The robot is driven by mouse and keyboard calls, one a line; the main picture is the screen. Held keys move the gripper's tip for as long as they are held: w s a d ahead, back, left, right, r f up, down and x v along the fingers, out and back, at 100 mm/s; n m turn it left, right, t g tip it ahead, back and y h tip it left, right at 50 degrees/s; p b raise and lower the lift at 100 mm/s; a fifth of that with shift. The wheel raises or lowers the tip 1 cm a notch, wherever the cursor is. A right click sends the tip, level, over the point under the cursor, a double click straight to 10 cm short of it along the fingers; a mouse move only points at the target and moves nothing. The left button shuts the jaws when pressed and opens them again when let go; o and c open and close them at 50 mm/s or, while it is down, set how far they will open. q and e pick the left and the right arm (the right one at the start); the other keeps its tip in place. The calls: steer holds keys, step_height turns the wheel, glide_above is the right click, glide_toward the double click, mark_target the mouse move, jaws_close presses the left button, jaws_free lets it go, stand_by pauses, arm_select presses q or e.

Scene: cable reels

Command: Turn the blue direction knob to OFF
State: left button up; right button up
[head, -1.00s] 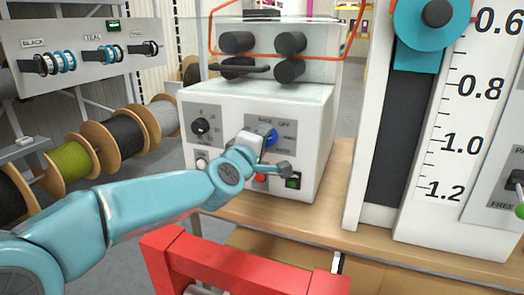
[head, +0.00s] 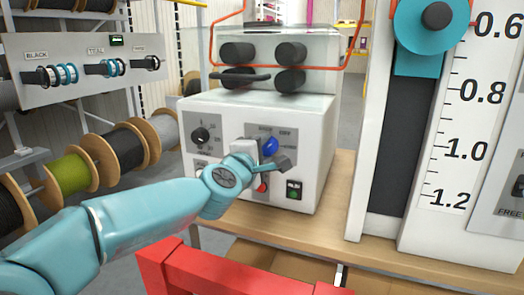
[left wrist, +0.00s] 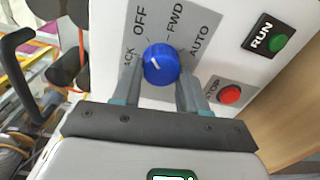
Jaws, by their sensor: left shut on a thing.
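The blue direction knob (head: 270,147) is on the front panel of a white machine. In the left wrist view the knob (left wrist: 161,65) has a white mark on its left side, roughly toward the partly hidden BACK label (left wrist: 128,57). The OFF label (left wrist: 140,19) is above it, with FWD and AUTO further right. My left gripper (head: 260,150) is at the panel, and in the left wrist view its fingers (left wrist: 160,78) are shut on the knob, one on each side. My right gripper is not in view.
A red STOP button (left wrist: 230,95) and green RUN button (left wrist: 279,41) are close right of the fingers. A black dial (head: 201,136) is left on the panel. Cable reels (head: 125,150) stand at left. A red frame (head: 215,272) is in front, and a tall scale (head: 465,130) is at right.

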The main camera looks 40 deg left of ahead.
arm_select(q)
steer(key=o, duration=1.1)
steer(key=shift+c, duration=0.2)
steer(key=shift+s, duration=0.1)
steer(key=p+v, duration=0.3)
steer(key=v, duration=1.3)
steer(key=shift+s, duration=0.1)
